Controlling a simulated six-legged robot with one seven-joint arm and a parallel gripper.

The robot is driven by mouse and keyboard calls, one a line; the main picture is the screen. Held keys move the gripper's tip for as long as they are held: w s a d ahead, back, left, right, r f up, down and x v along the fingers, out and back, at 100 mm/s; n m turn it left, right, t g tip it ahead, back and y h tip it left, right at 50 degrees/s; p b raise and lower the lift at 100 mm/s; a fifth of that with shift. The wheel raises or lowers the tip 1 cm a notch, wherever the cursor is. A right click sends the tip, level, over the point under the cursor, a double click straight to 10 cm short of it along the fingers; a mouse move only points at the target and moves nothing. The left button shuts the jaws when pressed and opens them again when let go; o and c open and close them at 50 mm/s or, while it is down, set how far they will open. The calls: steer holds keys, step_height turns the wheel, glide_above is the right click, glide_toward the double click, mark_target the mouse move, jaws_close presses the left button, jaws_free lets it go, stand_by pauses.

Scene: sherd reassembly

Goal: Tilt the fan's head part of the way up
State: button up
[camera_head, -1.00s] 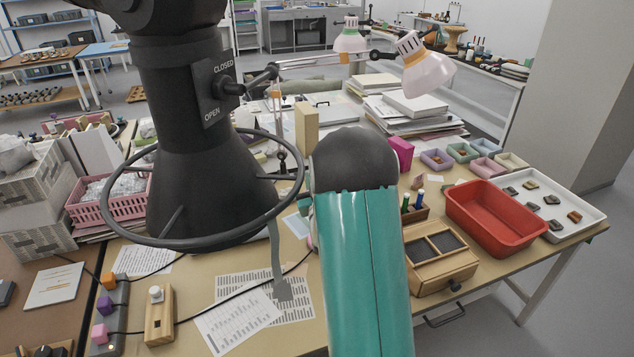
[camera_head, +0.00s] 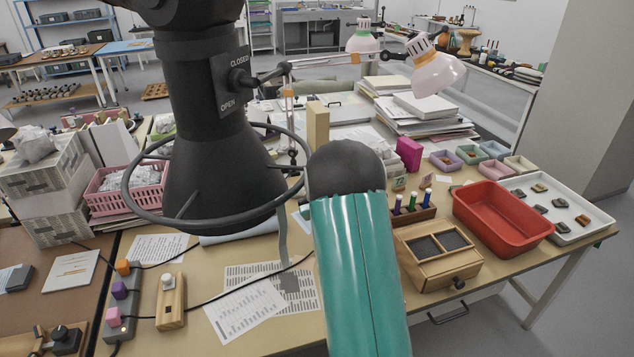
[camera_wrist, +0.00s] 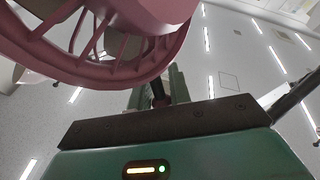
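The fan's head (camera_wrist: 120,65), a pink-red ribbed cage with a thick rim, fills the upper left of the wrist view. My gripper (camera_wrist: 160,88) shows there beyond a dark bar, with two green fingers standing apart just under the rim. A dark narrow part shows in the gap between them; I cannot tell what it is or whether the fingers touch the fan. The rim covers part of the fingers. In the head view, the fan and my gripper do not show; my teal arm covers the middle of the table.
A black hood (camera_head: 215,150) with a ring hangs over the table at left. A red tub (camera_head: 500,212), a wooden drawer box (camera_head: 437,262) and a white tray (camera_head: 560,222) stand at right. Two desk lamps (camera_head: 437,72) stand at the back. Printed sheets (camera_head: 245,305) lie at front.

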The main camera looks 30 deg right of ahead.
steer(key=shift+o, duration=1)
steer(key=v, duration=1.3)
steer(key=shift+s+a, duration=0.2)
steer(key=shift+s, duration=0.15)
steer(key=shift+f, duration=0.1)
